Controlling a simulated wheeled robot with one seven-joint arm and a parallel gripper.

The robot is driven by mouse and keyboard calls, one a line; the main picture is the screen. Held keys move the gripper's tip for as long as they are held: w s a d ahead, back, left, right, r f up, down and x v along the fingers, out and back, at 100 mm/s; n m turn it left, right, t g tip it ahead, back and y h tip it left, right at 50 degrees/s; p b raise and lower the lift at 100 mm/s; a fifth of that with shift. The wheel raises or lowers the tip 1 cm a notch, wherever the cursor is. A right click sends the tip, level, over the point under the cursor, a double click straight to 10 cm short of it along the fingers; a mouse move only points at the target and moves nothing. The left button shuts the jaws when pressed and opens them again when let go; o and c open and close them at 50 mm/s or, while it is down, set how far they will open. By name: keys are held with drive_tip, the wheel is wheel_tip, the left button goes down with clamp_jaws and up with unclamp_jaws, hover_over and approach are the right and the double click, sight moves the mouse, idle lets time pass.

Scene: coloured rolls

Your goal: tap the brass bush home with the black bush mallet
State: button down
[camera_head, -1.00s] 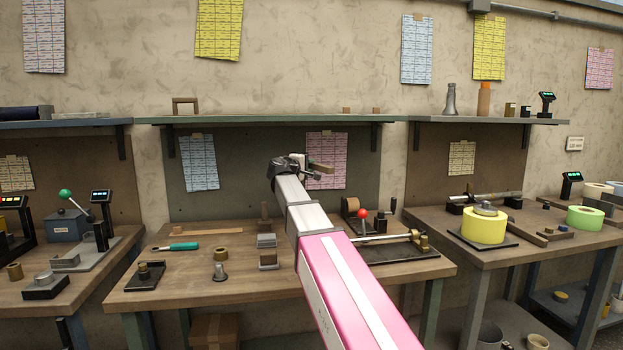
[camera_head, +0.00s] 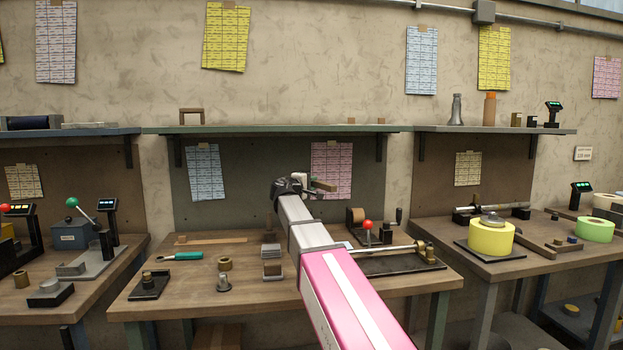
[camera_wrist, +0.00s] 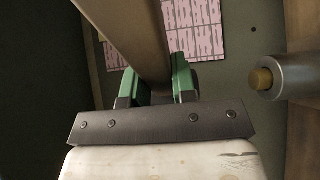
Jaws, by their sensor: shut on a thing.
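My gripper (camera_head: 312,184) is raised in front of the back board, above the middle bench. In the wrist view its green fingers (camera_wrist: 158,84) are shut on a brown wooden bar (camera_wrist: 130,35), like a handle. No black mallet head shows on it, so I cannot tell whether it is the mallet. A brass bush (camera_head: 147,277) appears to sit on a small black fixture (camera_head: 151,290) at the bench's front left, well below my gripper. Another brass-coloured ring (camera_head: 225,263) lies farther right. How far the bush is seated is too small to tell.
A red-knobbed device (camera_head: 367,228) is at right. In the wrist view a grey cylinder with a yellowish tip (camera_wrist: 290,79) is at right.

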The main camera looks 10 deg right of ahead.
wheel_tip(320, 180, down, 7)
drive_tip(key=shift+r, duration=0.15)
idle(0.4)
idle(0.4)
drive_tip(key=shift+r, duration=2.85)
wheel_tip(320, 180, down, 7)
wheel_tip(320, 180, up, 8)
drive_tip(key=shift+f, duration=0.55)
